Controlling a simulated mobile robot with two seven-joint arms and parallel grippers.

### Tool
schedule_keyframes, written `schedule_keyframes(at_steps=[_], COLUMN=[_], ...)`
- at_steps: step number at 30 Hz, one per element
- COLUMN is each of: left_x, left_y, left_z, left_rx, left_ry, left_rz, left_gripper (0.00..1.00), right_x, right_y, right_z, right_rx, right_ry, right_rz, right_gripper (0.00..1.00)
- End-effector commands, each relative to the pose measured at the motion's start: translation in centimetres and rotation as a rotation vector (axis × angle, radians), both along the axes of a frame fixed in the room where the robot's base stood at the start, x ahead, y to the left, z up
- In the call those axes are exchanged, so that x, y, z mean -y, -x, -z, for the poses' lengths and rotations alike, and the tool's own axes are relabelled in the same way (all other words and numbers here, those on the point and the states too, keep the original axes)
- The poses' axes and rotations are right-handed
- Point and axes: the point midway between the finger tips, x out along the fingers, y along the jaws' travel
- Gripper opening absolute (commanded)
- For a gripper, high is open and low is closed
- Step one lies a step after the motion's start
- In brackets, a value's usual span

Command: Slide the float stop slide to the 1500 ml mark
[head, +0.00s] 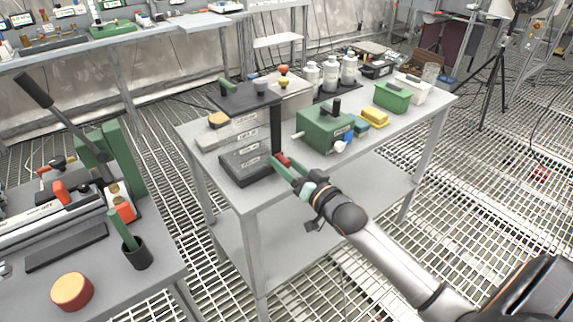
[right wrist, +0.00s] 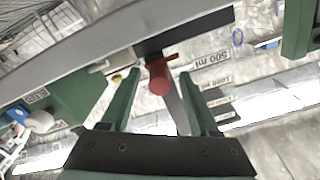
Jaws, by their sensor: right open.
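The float stop slide shows as a red knob (right wrist: 160,78) in the right wrist view, against a dark bar and a grey strip. It also shows as a small red spot (head: 281,159) at the foot of a dark upright post in the head view. A 500 ml label (right wrist: 211,58) lies right of the knob, with more labels below it, too small to read surely. My right gripper (right wrist: 160,72) is open, its green fingers on either side of the knob with gaps visible. In the head view my right gripper (head: 285,170) reaches the stand's front. My left gripper is not in view.
The grey table (head: 420,115) also holds a green box device (head: 325,130), a yellow block (head: 375,117), a green bin (head: 392,97) and several white bottles. A left bench (head: 170,265) carries a lever tool, a dark cup (head: 137,254) and a red-yellow disc (head: 72,291).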

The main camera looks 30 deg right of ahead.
Motion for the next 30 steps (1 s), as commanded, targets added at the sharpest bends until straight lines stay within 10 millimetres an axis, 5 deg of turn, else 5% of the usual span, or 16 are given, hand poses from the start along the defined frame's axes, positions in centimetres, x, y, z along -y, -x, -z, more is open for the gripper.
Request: schedule_keyframes(at_steps=[18, 30], left_x=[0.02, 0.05], left_y=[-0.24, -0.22], left_z=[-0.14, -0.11], left_rx=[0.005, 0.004], left_ry=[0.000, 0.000], left_rz=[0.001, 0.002], left_gripper=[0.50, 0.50], right_x=[-0.01, -0.02], right_y=[0.04, 0.04], right_z=[0.00, -0.01], right_rx=[0.000, 0.001], right_ry=[0.000, -0.001], right_rz=[0.000, 0.000], right_gripper=[0.00, 0.00])
